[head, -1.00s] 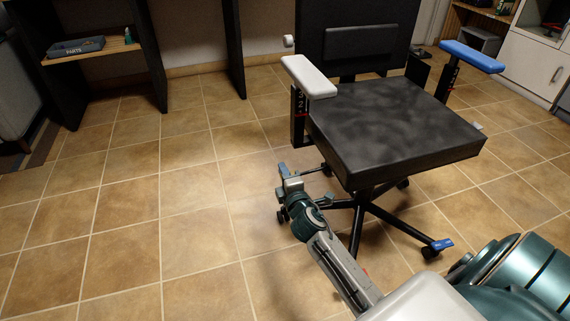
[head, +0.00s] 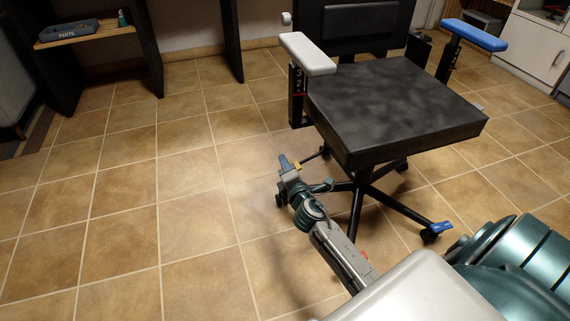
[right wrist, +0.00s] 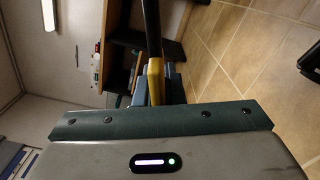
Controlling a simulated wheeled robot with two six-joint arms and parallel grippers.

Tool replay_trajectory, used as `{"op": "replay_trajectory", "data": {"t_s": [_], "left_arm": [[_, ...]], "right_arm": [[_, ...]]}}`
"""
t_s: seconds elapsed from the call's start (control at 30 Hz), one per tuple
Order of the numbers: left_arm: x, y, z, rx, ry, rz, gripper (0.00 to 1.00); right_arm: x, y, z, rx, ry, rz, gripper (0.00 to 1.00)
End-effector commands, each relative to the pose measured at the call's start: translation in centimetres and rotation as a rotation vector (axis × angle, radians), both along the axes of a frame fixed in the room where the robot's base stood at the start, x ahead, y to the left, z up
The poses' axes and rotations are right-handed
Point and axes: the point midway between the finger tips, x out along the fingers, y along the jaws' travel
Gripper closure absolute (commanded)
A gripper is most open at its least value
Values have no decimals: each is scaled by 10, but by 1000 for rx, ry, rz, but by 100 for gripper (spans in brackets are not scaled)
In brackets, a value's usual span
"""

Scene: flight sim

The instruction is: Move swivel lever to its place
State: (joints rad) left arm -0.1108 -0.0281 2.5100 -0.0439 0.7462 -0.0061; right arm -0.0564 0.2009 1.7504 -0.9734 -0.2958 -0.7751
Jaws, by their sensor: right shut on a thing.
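My right gripper (head: 289,166) is low in front of the office chair (head: 395,105), left of its base, near a caster. It is shut on a slim lever with a yellow part (head: 297,163), which I take to be the swivel lever. In the right wrist view the lever's yellow part (right wrist: 156,80) sits at the blue-grey fingers (right wrist: 172,84), and a black bar runs up from it. Most of the gripped end is hidden. My left gripper is not in view.
The chair has a white armrest (head: 307,53) and a blue armrest (head: 475,34). A blue caster lever (head: 440,227) is at the front right of its base. A shelf with a parts tray (head: 70,30) stands far left. The tiled floor at left is clear.

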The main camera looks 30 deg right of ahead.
Motion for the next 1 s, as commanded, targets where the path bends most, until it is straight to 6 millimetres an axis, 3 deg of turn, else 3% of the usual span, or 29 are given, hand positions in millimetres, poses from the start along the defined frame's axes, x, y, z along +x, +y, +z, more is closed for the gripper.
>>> {"op": "replay_trajectory", "data": {"t_s": [0.07, 0.1, 0.2, 0.57, 0.67, 1.0], "left_arm": [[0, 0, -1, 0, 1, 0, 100], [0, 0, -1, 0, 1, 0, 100], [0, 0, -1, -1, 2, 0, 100], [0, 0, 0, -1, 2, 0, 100], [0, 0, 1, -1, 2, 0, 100], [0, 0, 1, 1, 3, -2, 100]], "right_arm": [[-1, -1, -4, -3, 7, -1, 100], [-1, -1, -4, -3, 8, -2, 89], [-1, -1, -4, -2, 7, -1, 69], [-5, 0, -3, -1, 5, -1, 69], [-16, 3, -3, -1, 6, 0, 69], [-79, 19, -3, -2, 6, -1, 69]]}}
